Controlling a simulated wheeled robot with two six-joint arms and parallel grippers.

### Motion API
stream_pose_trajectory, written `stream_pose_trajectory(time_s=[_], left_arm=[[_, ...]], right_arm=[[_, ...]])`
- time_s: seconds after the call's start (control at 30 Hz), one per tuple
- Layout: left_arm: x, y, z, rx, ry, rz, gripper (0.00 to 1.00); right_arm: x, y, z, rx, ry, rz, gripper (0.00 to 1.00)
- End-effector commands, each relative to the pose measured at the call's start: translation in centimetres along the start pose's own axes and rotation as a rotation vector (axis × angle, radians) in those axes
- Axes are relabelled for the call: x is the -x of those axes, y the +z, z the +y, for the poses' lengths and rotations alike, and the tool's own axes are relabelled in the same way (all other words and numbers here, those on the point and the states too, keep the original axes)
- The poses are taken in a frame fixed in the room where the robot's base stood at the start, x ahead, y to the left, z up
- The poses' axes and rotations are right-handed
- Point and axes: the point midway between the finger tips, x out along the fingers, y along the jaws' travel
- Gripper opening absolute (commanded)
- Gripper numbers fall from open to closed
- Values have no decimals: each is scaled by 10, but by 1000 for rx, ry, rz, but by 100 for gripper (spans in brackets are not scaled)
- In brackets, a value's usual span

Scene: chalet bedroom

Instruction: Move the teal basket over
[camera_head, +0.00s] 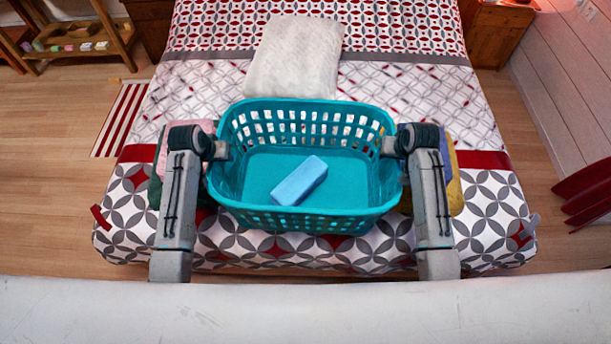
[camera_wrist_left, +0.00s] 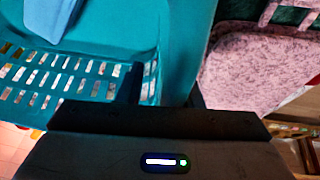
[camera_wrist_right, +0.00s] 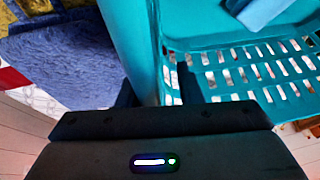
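The teal basket (camera_head: 305,208), with slotted walls, is upright over the foot of the bed. A light blue block (camera_head: 300,181) lies inside it. My left gripper (camera_head: 220,150) is at the basket's left rim, one finger inside and one outside; the basket wall also shows in the left wrist view (camera_wrist_left: 85,70). My right gripper (camera_head: 390,147) holds the right rim the same way; the wall also shows in the right wrist view (camera_wrist_right: 235,70). Both look shut on the rim. I cannot tell whether the basket's bottom touches the bed.
The patterned bed (camera_head: 400,85) has a white cushion (camera_head: 295,57) behind the basket. Pink cloth (camera_wrist_left: 260,65) lies left of the basket; blue cloth (camera_wrist_right: 65,60) and yellow cloth (camera_head: 456,185) lie right. A wooden shelf (camera_head: 75,45) stands far left.

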Motion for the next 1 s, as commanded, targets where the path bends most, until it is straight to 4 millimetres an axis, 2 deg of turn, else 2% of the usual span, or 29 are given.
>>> stream_pose_trajectory(time_s=[0.33, 0.5, 1.0], left_arm=[[-2, 0, 0, 0, 0, 0, 31], [-2, 0, 0, 0, 0, 0, 0], [-2, 0, 0, 0, 0, 0, 0]], right_arm=[[-2, 0, 0, 0, 0, 1, 31], [-2, 0, 0, 0, 0, 1, 0], [-2, 0, 0, 0, 0, 1, 0]])
